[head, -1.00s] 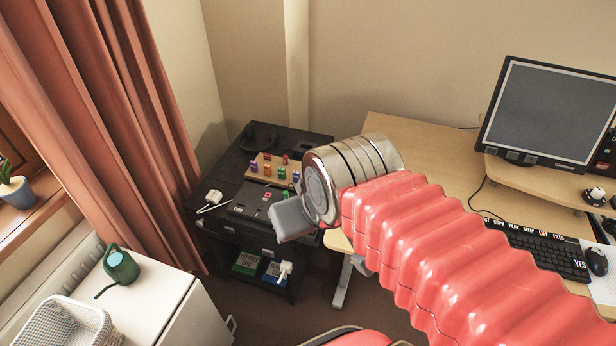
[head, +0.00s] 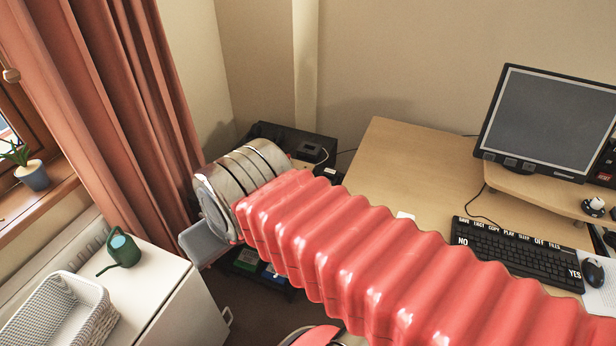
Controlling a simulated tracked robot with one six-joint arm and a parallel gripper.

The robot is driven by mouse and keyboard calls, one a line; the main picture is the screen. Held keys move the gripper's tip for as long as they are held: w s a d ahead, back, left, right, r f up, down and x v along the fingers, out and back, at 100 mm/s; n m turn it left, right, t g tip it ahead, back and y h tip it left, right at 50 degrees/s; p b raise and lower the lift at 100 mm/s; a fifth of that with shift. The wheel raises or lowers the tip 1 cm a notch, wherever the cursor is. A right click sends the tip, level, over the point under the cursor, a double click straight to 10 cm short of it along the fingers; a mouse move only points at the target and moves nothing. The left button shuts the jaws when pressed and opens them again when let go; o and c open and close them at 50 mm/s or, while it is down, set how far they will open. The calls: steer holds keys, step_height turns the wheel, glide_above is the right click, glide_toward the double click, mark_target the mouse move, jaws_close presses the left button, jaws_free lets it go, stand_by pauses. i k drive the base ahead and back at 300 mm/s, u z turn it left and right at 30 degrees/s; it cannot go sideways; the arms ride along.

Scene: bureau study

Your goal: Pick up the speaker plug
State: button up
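My gripper (head: 205,243) is at the end of the red ribbed arm, in front of the black stand (head: 268,130) in the corner. Only a grey end piece shows beyond the metal rings, so its opening and anything in it cannot be made out. I cannot pick out the speaker plug. The arm and metal rings hide most of the stand's top. A dark device (head: 308,147) and a thin white cable (head: 325,154) show on the stand's right end.
The wooden desk (head: 385,165) with monitor (head: 547,120) and keyboard (head: 520,254) is at right. A white cabinet (head: 150,285) at left bears a green watering can (head: 121,250) and a woven basket (head: 65,315). A curtain (head: 125,110) hangs behind them.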

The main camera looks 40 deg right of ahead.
mark_target(330, 173)
steer(key=u, duration=1.2)
steer(key=k, duration=0.75)
steer(key=z, duration=0.75)
steer(key=i, duration=1)
